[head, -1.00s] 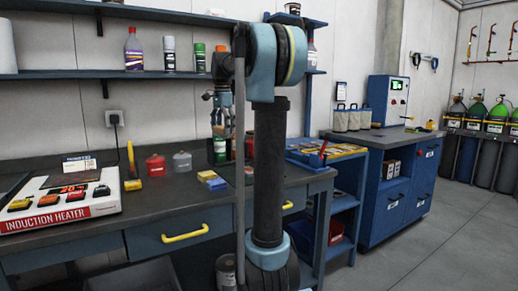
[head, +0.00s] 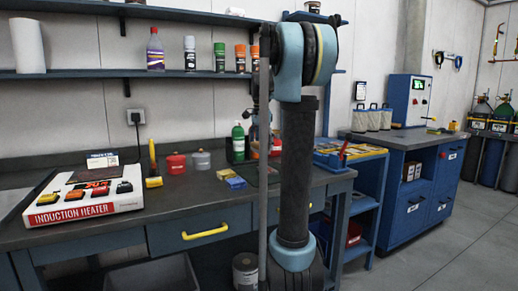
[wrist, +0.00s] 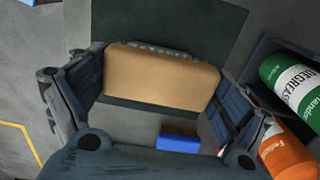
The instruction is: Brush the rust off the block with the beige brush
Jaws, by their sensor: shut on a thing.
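The beige brush (wrist: 162,77) lies crosswise between the jaws of my gripper (wrist: 158,90) in the wrist view. Both fingers press on its ends, and a grey, bristly strip shows along its far edge. A dark green mat (wrist: 205,25) is beneath and beyond the brush. I cannot make out a rusty block; the brush hides part of the mat. In the head view my arm's upright link covers the gripper and brush.
A crate (wrist: 265,52) with a green degreaser bottle (wrist: 292,85) and an orange can (wrist: 288,148) stands close at right. A blue item (wrist: 178,141) lies near the mat. The induction heater box (head: 85,195) and red canister (head: 175,165) stand left on the workbench (head: 190,205).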

